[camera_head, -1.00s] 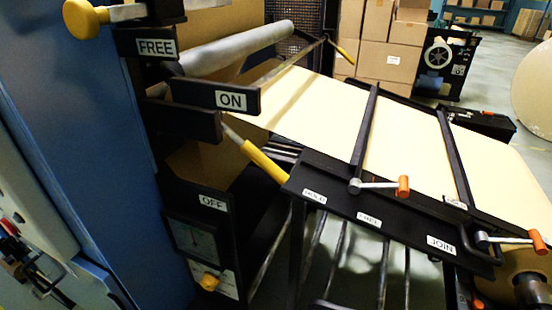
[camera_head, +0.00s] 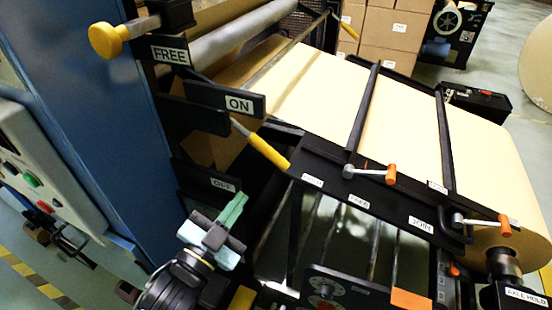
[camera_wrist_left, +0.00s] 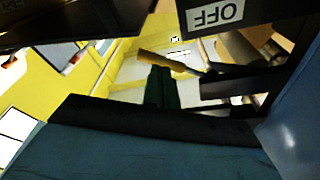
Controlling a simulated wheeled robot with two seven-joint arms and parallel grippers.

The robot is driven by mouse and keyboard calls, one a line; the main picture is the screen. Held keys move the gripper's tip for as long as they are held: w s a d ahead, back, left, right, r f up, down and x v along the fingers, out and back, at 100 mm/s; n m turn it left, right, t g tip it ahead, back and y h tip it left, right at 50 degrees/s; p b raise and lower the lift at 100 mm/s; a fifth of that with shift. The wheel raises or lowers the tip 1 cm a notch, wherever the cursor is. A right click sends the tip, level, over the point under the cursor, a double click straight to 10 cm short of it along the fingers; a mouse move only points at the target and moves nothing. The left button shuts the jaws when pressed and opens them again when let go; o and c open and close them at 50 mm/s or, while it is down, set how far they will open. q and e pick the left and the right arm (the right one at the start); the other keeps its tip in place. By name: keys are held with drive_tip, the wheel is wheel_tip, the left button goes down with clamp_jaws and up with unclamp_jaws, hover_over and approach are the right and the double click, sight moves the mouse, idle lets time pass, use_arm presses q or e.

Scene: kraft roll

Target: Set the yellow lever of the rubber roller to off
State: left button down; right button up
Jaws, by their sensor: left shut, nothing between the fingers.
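The yellow-gripped lever (camera_head: 268,150) slants down to the right, just below the black ON plate (camera_head: 239,103). The OFF plate (camera_head: 223,184) is lower, partly behind my left gripper. My left gripper (camera_head: 240,200) is shut and empty, its green fingers pointing up and right, below and left of the lever grip and apart from it in the picture. In the left wrist view, the shut fingers (camera_wrist_left: 160,85) show in front of a slanted dull-yellow bar (camera_wrist_left: 168,62), probably the lever; contact cannot be told. My right gripper is out of view.
A yellow knob (camera_head: 108,40) sticks out beside the FREE plate (camera_head: 171,55). The paper table (camera_head: 400,130) with orange-tipped handles (camera_head: 391,174) lies to the right. A blue machine panel (camera_head: 90,130) stands left. Dark open framework lies below the lever.

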sight(278, 166)
use_arm(q)
drive_tip(key=w+d+r+m+h, duration=0.1)
drive_tip(key=d+r+h, duration=0.1)
drive_tip(key=d, duration=0.1)
drive_tip(key=w+d+r+m+h+p, duration=0.1)
drive_tip(key=w+d+r+m+h, duration=0.1)
drive_tip(key=d+r, duration=0.1)
drive_tip(key=w+d+r+m+h, duration=0.1)
drive_tip(key=w+d+r, duration=0.1)
drive_tip(key=shift+d+r+m+h+p, duration=0.3)
drive_tip(key=shift+d+r+h, duration=0.05)
drive_tip(key=shift+d+h, duration=0.05)
drive_tip(key=f, duration=0.1)
drive_tip(key=w+a, duration=0.1)
drive_tip(key=f, duration=0.1)
drive_tip(key=shift+w+a+f, duration=0.2)
drive_tip(key=shift+w+f, duration=0.05)
drive_tip(key=shift+f, duration=0.1)
drive_tip(key=shift+w+a+f, duration=0.15)
drive_tip(key=shift+a+f, duration=0.05)
drive_tip(key=shift+f, duration=0.1)
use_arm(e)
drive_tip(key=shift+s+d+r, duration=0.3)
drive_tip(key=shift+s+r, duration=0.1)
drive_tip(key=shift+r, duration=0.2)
